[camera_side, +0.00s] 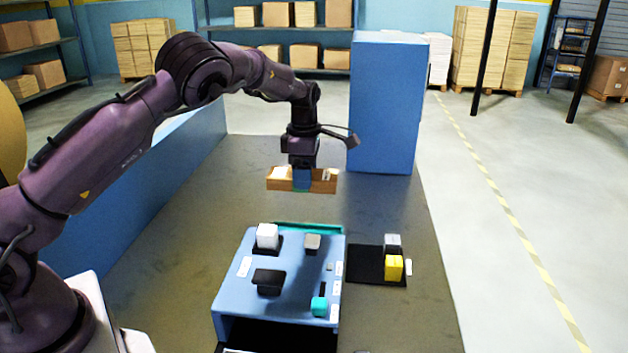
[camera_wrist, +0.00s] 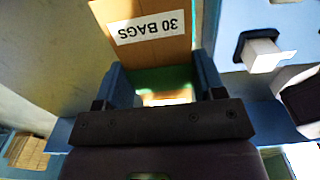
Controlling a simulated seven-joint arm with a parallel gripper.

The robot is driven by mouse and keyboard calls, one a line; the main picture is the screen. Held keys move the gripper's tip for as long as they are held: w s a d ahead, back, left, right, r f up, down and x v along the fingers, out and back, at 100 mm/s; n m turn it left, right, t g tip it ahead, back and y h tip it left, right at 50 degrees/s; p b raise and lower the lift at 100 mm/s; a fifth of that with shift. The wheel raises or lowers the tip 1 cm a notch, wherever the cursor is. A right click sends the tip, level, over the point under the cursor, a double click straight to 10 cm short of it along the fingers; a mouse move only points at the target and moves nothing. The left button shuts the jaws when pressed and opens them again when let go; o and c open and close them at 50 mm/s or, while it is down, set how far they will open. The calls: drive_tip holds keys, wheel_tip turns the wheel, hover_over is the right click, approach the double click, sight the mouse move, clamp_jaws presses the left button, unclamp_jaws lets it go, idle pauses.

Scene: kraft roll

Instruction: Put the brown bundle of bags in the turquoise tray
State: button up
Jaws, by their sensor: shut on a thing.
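The brown bundle of bags (camera_side: 325,186) is held in the air by my gripper (camera_side: 302,179), above and behind the blue stand. My gripper's blue fingers are shut on its middle, and it looks about level. In the wrist view, the bundle (camera_wrist: 125,12) carries a white "30 BAGS" label, upside down, beyond the blue fingers (camera_wrist: 162,80). A green surface shows between the fingers; I cannot tell what it belongs to. A turquoise edge (camera_side: 310,228), apparently the turquoise tray, shows along the stand's back edge, below the bundle; most of it is hidden behind the stand.
The blue stand (camera_side: 235,290) carries a white block (camera_side: 267,235), a grey block (camera_side: 312,242), a black block (camera_side: 269,280) and a turquoise block (camera_side: 319,306). A black mat (camera_side: 365,268) at right holds a yellow block (camera_side: 394,267). A tall blue box (camera_side: 383,105) stands behind right.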

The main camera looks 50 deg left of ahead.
drive_tip(key=f, duration=1.4)
drive_tip(key=shift+d, duration=0.3)
drive_tip(key=shift+f, duration=0.75)
idle(1.5)
drive_tip(key=o, duration=1.1)
drive_tip(key=shift+s, duration=0.1)
